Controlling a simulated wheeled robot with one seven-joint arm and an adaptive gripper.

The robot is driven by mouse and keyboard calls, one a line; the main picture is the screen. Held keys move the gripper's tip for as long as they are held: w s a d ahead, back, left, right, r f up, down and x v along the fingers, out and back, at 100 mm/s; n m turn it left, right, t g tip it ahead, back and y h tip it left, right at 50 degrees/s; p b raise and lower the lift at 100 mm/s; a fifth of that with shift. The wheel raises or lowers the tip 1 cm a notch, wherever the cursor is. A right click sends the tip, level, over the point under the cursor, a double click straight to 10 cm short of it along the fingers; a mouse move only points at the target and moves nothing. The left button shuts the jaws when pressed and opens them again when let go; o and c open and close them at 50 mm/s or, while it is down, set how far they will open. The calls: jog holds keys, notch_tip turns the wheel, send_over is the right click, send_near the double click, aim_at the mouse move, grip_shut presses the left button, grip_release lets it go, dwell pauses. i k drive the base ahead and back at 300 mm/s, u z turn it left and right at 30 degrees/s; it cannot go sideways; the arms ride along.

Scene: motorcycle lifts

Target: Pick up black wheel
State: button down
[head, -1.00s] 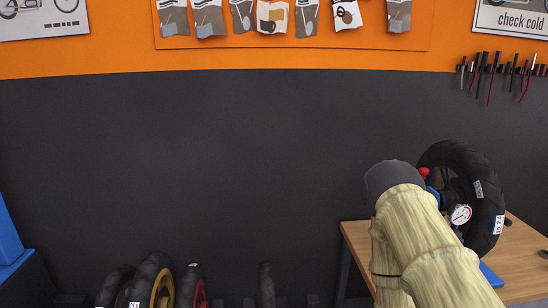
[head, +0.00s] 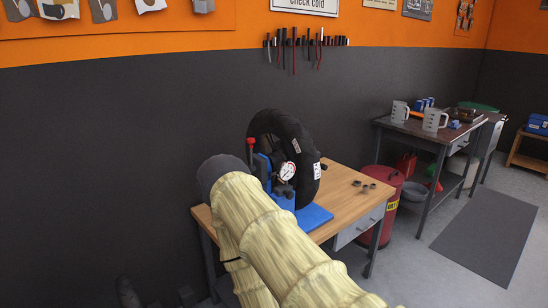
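A black wheel (head: 306,150) stands upright on the wooden table, just behind and partly hidden by a blue device (head: 285,200) with a round white gauge and a red-tipped lever. The wheel has white labels on its side. My arm, in a pale padded sleeve, reaches up from the bottom and covers the table's front left part. My gripper does not show in this view, so its place relative to the wheel cannot be seen.
The wooden table (head: 345,182) holds small metal parts (head: 364,186) on its right. A red drum (head: 383,200) stands beside it. A dark workbench (head: 440,130) with grey jugs is farther right. Tools hang on the wall (head: 305,42). A grey mat (head: 480,235) lies on open floor.

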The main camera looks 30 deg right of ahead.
aim_at(296, 145)
jog(key=z, duration=0.35)
jog(key=k, duration=0.5)
jog(key=z, duration=0.9)
jog(key=i, duration=1.2)
jog(key=u, duration=0.7)
